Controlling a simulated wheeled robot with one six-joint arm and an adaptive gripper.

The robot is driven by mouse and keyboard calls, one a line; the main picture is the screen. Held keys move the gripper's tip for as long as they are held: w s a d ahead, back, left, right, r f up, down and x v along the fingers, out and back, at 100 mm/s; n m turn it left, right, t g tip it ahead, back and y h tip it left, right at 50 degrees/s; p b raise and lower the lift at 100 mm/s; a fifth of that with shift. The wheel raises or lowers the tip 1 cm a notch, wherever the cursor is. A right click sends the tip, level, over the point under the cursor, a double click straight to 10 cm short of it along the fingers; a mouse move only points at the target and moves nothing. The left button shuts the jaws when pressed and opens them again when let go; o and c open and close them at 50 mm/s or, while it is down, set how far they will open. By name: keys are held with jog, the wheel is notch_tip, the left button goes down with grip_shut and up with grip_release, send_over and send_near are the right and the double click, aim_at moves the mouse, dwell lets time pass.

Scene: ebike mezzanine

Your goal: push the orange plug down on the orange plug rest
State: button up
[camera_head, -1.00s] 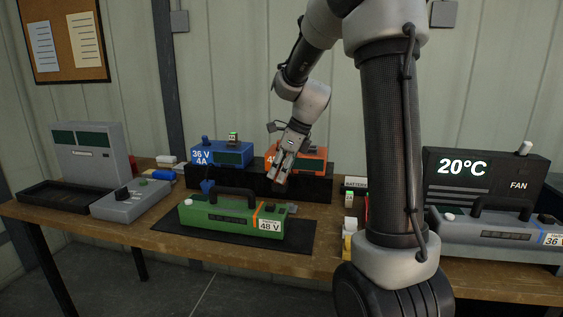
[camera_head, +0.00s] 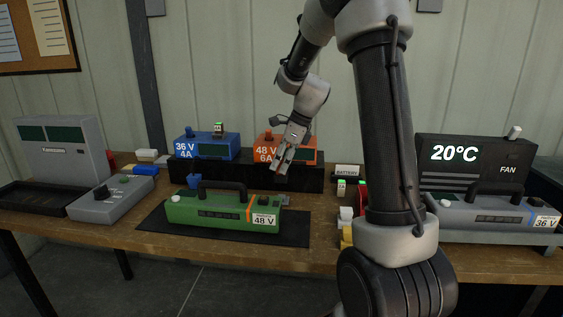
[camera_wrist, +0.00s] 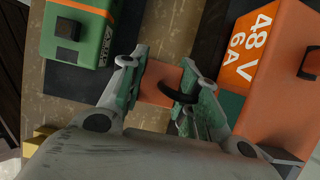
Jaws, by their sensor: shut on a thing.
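In the wrist view, my gripper (camera_wrist: 163,78) is shut on the orange plug (camera_wrist: 157,84), a small orange block with a black cable curving off its right side. In the head view, my gripper (camera_head: 281,168) is in front of the orange charger (camera_head: 307,156), marked 48 V 6A, above the table's middle. The plug is too small and covered to make out there. The orange charger also shows at the right of the wrist view (camera_wrist: 285,85). I cannot pick out the orange plug rest in either view, nor tell whether the plug touches it.
The green 48 V battery (camera_head: 215,212) lies on a dark mat (camera_head: 160,230) in front of my gripper. A blue charger (camera_head: 208,147) stands left of the orange one on a black shelf (camera_head: 235,174). A grey battery (camera_head: 490,216) is at right.

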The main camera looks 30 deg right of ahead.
aim_at(281, 181)
jog(key=shift+f, duration=3.5)
jog(key=shift+f, duration=0.15)
jog(key=o, duration=1.2)
jog(key=shift+c, duration=0.2)
jog(key=w+a+v, duration=0.1)
jog(key=v, duration=1.6)
jog(key=shift+a+r, duration=0.2)
jog(key=shift+r, duration=0.4)
jog(key=shift+s, duration=0.15)
